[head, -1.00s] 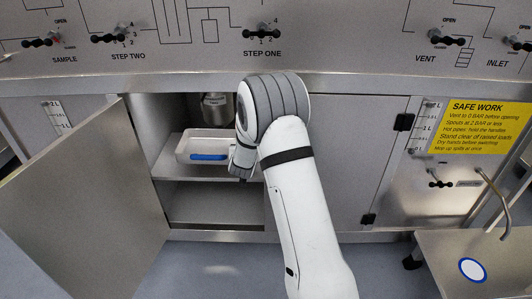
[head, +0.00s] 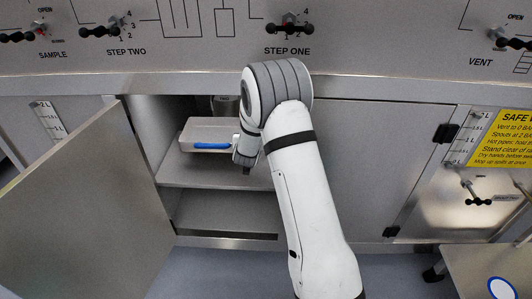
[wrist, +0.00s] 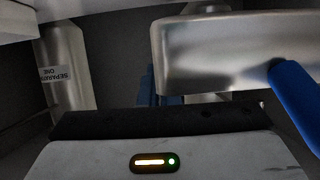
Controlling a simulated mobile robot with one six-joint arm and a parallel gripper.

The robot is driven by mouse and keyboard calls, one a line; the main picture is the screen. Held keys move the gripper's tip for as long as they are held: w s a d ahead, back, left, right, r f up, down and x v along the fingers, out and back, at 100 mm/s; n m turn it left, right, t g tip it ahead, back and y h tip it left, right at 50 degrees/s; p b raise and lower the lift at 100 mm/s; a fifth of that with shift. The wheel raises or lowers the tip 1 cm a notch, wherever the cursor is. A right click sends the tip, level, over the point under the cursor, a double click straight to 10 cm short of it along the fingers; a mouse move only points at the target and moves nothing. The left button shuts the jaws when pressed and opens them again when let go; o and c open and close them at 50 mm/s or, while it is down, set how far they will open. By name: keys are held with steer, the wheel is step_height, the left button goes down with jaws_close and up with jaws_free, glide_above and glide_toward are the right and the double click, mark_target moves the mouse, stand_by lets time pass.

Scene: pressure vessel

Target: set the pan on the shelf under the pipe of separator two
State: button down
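The pan (head: 208,131), a pale shallow metal tray with a blue handle (head: 211,146) on its front, is inside the open cabinet. It appears a little above the shelf (head: 200,174). In the wrist view the pan (wrist: 205,72) fills the upper right, with a blue handle (wrist: 298,100) at its right. My gripper (head: 246,168) is against the pan's right side, mostly hidden by my arm. Its fingertips do not show clearly, so I cannot tell its grip. A metal pipe or vessel (head: 226,104) hangs behind the pan. A vessel (wrist: 62,75) labelled separator one stands at left in the wrist view.
The cabinet door (head: 85,205) stands open at the left. A lower shelf (head: 225,213) is empty. The closed panel (head: 350,170) is right of the opening. A control panel (head: 210,38) marked step one and step two is above.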

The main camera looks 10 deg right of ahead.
steer(key=f, duration=0.2)
steer(key=f+b, duration=0.1)
steer(key=f, duration=0.5)
steer(key=shift+d+b, duration=0.35)
steer(key=shift+b, duration=0.05)
steer(key=shift+f, duration=0.2)
steer(key=c, duration=1.7)
jaws_free()
